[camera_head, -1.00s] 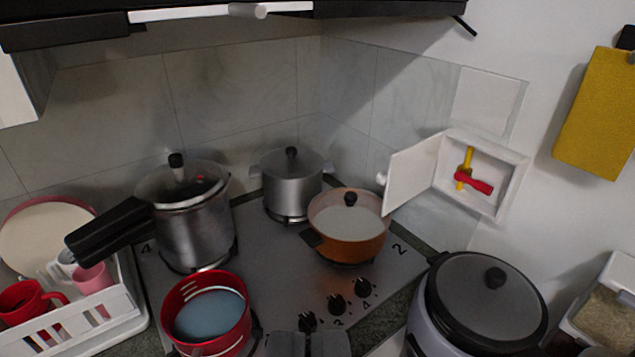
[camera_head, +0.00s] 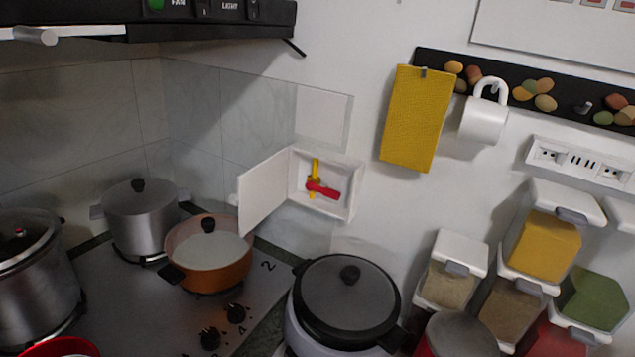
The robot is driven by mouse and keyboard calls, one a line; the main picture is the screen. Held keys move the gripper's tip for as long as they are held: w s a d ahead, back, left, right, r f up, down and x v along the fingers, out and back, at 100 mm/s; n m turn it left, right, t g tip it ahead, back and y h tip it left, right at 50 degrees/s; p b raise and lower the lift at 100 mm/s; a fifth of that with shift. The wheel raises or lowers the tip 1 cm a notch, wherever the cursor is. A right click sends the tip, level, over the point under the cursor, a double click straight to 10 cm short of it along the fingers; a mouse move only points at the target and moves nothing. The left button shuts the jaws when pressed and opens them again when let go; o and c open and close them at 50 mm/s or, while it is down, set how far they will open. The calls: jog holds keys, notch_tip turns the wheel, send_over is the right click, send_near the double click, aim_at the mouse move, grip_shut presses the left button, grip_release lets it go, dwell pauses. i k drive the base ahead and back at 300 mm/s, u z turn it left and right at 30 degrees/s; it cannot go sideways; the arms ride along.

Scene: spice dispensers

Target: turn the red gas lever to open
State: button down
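The red gas lever (camera_head: 322,190) sits in a small white recessed wall box (camera_head: 354,187), right of centre in the view. Its handle points right and slightly down, across an upright yellow pipe (camera_head: 314,168). The box's white door (camera_head: 266,192) is swung open to the left. Nothing covers the lever. My gripper is not in view, so its opening and its distance to the lever cannot be seen.
An orange pan (camera_head: 210,277) on the hob (camera_head: 140,310) and a lidded cooker (camera_head: 345,300) stand below the box. A yellow cloth (camera_head: 416,117) and a white mug (camera_head: 483,121) hang to the right. Spice dispensers (camera_head: 541,245) are at lower right. The range hood (camera_head: 215,22) juts out at upper left.

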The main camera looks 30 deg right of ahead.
aim_at(311, 185)
jog(key=u, duration=0.95)
jog(key=k, duration=0.7)
jog(key=z, duration=0.55)
jog(key=i, duration=1)
